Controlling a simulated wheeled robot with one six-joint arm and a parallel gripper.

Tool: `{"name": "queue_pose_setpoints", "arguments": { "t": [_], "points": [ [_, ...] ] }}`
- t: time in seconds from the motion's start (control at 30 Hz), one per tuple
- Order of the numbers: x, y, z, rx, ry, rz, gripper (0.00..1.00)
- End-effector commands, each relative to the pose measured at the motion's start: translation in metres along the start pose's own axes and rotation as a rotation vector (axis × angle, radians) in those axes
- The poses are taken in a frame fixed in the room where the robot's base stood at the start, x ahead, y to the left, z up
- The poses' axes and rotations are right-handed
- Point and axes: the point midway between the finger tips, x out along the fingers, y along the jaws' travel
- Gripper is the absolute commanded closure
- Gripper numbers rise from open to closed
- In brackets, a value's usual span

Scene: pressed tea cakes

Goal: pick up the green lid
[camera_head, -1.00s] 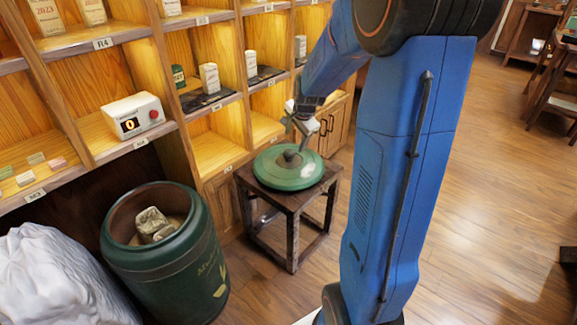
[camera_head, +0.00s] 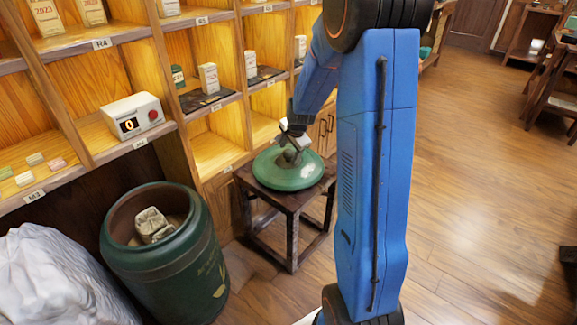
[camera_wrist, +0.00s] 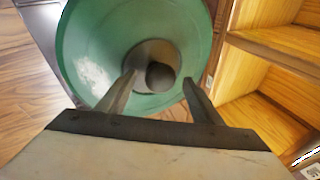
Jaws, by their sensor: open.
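The green lid (camera_head: 287,176) lies flat on a small dark wooden stool, with a dark round knob (camera_head: 289,155) at its centre. In the wrist view the lid (camera_wrist: 85,45) fills the upper middle, and its knob (camera_wrist: 160,77) shows just beyond and between the fingertips. My gripper (camera_head: 291,146) is above the lid, close to the knob. In the wrist view my gripper (camera_wrist: 158,85) has its two fingers apart, one on each side of the knob, with nothing held. I cannot tell whether a finger touches the knob.
The stool (camera_head: 292,204) stands beside a green canister (camera_head: 165,262) that is open and holds wrapped pieces (camera_head: 152,224). A white sack (camera_head: 58,280) is at the lower left. Wooden shelves (camera_head: 215,148) rise close behind the stool.

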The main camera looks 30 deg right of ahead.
Motion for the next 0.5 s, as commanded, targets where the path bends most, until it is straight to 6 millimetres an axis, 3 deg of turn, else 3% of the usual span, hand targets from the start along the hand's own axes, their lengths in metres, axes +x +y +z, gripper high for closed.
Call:
{"name": "queue_pose_setpoints", "arguments": {
  "t": [0.27,0.5],
  "points": [
    [0.0036,-0.0001,-0.0001,-0.001,0.0,0.0,0.4],
    [0.0034,-0.0002,-0.0001,-0.001,0.0,0.0,0.97]
  ]
}}
